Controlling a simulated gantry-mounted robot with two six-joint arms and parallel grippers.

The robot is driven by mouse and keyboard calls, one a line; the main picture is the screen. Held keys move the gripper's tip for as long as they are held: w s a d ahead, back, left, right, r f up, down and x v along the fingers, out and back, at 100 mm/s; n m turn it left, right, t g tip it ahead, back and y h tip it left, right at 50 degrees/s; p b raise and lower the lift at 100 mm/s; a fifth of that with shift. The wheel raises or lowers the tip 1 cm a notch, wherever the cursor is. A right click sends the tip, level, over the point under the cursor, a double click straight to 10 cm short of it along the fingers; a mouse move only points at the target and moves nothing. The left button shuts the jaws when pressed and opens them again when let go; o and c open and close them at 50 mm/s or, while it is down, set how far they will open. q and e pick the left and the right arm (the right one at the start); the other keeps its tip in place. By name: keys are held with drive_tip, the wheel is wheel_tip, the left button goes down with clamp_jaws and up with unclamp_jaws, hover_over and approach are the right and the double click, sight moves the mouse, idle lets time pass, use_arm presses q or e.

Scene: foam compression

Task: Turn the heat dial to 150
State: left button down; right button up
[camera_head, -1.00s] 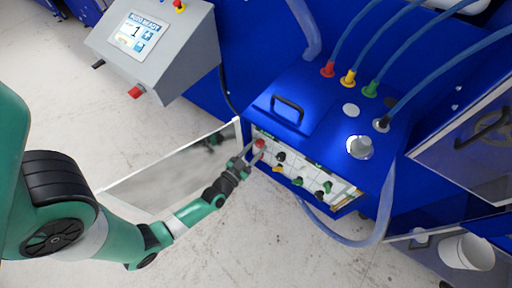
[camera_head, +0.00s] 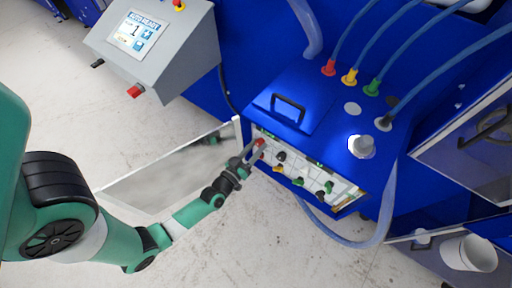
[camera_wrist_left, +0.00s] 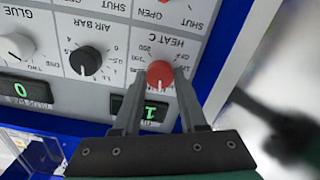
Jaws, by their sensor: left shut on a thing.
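The heat dial is a red knob (camera_wrist_left: 160,74) under the upside-down label "HEAT C" on the white panel; it also shows at the panel's left end in the head view (camera_head: 259,142). My left gripper (camera_wrist_left: 160,81) is shut on this dial, one finger on each side. A green display (camera_wrist_left: 156,111) shows between the fingers; its first digit looks like 1 and the rest is partly hidden. The dial's exact setting cannot be read. In the head view my left gripper (camera_head: 252,154) reaches the panel from the lower left. My right gripper is not in view.
The panel is on a blue machine box (camera_head: 318,104). A grey control console (camera_head: 185,45) stands upper left. An open white-framed panel (camera_head: 165,172) lies close behind my left arm.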

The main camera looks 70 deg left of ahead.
use_arm(q)
drive_tip(key=shift+n, duration=0.4)
drive_tip(key=shift+c, duration=2.2)
unclamp_jaws()
drive_tip(key=p+v, duration=0.2)
drive_tip(key=v, duration=0.9)
drive_tip(key=shift+s, duration=0.3)
drive_tip(key=shift+d, duration=0.15)
